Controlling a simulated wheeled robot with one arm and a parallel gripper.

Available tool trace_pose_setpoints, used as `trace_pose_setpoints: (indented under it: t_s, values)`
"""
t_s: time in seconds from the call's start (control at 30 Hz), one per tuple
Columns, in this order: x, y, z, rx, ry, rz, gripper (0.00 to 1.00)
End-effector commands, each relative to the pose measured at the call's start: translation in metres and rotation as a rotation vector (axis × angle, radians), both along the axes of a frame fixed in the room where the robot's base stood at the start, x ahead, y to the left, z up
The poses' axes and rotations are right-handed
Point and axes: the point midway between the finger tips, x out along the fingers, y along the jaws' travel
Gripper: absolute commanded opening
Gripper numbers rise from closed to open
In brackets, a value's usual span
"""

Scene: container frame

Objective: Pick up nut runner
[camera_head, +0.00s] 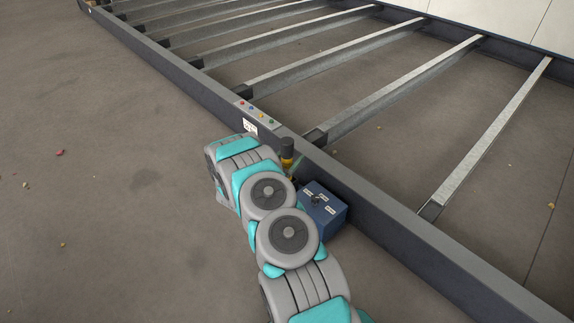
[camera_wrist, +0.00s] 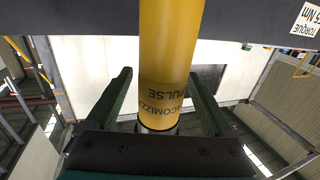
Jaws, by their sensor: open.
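The nut runner (camera_head: 287,158) stands upright beside the dark frame beam in the head view, with a yellow body and a black top. In the wrist view the yellow body of the nut runner (camera_wrist: 170,50) has dark lettering that includes "PULSE". My gripper (camera_wrist: 158,75) is open, with one dark green finger on each side of the yellow body. Gaps show between the fingers and the body. In the head view my arm hides most of the gripper and the lower part of the tool.
A blue box (camera_head: 329,216) with white labels stands right of my arm, close to the dark beam (camera_head: 391,225). Small coloured buttons sit on a panel (camera_head: 258,114) on the beam. Grey crossbars (camera_head: 400,92) fill the frame behind. The floor at left is mostly clear.

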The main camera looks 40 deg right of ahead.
Motion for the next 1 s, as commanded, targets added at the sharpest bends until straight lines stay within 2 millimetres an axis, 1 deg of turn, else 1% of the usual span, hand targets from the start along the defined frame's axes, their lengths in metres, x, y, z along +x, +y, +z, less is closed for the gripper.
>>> trace_pose_setpoints:
  t_s: [0.1,0.33,0.37,1.0]
  values:
    - [0.0019,-0.0058,-0.0001,0.0,-0.001,-0.001,0.86]
    - [0.0024,-0.0061,0.0002,0.0,-0.001,0.0,0.86]
    - [0.0024,-0.0061,0.0001,0.0,-0.001,0.0,0.84]
    - [0.0023,-0.006,0.0,0.0,-0.001,0.0,0.12]
